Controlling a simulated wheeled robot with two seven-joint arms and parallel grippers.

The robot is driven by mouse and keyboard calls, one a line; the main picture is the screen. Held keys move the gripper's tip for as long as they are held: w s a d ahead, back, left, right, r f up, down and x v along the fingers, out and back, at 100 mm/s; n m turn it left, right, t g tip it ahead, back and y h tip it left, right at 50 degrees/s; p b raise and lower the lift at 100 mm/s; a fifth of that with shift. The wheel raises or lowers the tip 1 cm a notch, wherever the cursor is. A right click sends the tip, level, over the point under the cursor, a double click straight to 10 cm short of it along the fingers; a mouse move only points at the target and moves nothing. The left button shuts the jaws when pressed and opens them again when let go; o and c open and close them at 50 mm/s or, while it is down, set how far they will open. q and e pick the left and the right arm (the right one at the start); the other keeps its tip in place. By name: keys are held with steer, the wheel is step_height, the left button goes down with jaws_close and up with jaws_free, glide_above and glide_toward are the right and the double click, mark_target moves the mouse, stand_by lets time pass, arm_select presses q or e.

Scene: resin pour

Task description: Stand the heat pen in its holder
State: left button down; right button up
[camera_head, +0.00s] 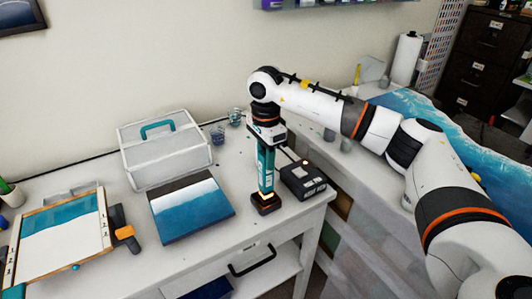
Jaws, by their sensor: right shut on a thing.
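The heat pen (265,172) is a teal and black upright tool near the table's right front corner. My right gripper (267,140) is shut on its top end from above. The holder (266,205) is a small black block on the table directly under the pen. The pen's orange-toned lower end meets the holder in the picture; I cannot tell how far it sits inside. My left gripper is out of view.
A black control box (303,180) stands just right of the pen. A blue and white panel (191,208) lies to the left, with a white toolbox (165,150) behind it. Small cups (218,134) stand at the back. A framed board (62,240) lies at far left.

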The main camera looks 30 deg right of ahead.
steer(key=shift+f, duration=0.25)
steer(key=o, duration=1)
steer(key=shift+o, duration=0.2)
step_height(320, 180, up, 11)
steer(key=b, duration=0.2)
steer(key=shift+b, duration=0.4)
steer(key=shift+r, duration=0.55)
